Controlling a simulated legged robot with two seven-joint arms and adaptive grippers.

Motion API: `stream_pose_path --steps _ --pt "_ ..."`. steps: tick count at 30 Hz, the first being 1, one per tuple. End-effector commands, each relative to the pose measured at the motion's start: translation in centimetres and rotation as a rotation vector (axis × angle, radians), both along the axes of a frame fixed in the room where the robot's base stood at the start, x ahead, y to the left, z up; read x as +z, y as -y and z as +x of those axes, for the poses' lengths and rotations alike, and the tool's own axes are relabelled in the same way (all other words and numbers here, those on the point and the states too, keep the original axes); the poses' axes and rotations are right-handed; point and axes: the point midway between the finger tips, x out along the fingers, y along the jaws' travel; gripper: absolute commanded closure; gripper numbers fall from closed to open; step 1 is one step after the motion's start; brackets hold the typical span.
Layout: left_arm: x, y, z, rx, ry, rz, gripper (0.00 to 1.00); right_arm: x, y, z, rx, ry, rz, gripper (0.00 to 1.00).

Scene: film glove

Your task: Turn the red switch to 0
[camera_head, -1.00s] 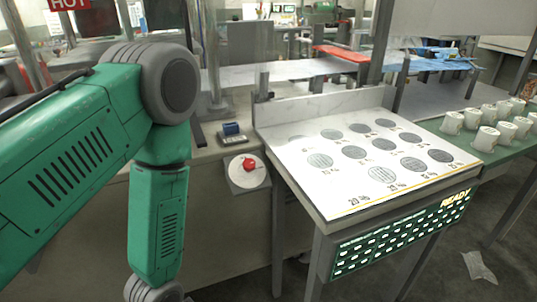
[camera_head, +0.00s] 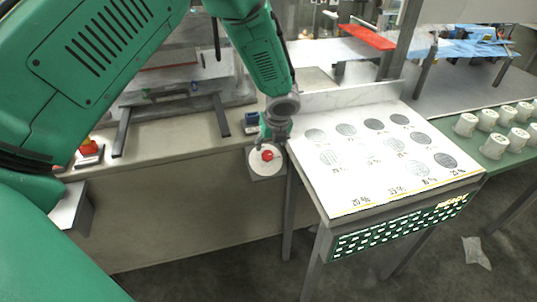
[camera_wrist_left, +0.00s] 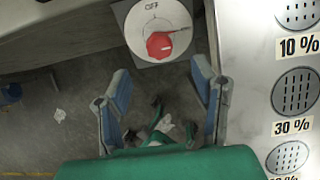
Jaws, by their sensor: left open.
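The red switch (camera_head: 267,155) is a round knob on a pale square plate at the counter's front, left of the slanted panel. In the left wrist view the red knob (camera_wrist_left: 159,45) sits on a white dial with "OFF" at its top and a pointer turned to the right. My left gripper (camera_head: 275,130) is just above and behind the switch in the head view. In the left wrist view the two fingers of my left gripper (camera_wrist_left: 160,75) are spread apart and empty, with the knob beyond their tips. My right gripper is not in view.
A slanted white panel (camera_head: 350,190) with perforated discs and percent labels stands right of the switch. White cups (camera_head: 493,146) stand on the green table at right. A red object (camera_head: 88,147) lies on the counter at left.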

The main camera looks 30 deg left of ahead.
Motion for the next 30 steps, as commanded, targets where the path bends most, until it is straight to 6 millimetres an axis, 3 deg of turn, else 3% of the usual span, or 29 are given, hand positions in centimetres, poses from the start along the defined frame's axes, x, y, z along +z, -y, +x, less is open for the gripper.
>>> stream_pose_path --steps 6,12,25,29,30 --pt "-4.4 -1.3 1.0 0.001 -0.002 -0.001 0.47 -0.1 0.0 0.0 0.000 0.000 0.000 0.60" --pt "-6.8 -2.1 1.7 0.002 0.000 -0.003 0.47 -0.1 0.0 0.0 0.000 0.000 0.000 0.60" --pt "-7.6 -2.4 2.0 0.002 0.002 -0.003 0.47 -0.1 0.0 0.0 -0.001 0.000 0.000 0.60" --pt "-7.6 -2.4 2.0 0.002 0.002 -0.003 0.93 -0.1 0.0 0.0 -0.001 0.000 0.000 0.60" --pt "-7.6 -2.4 2.0 0.002 0.002 -0.003 0.97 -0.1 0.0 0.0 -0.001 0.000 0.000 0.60"
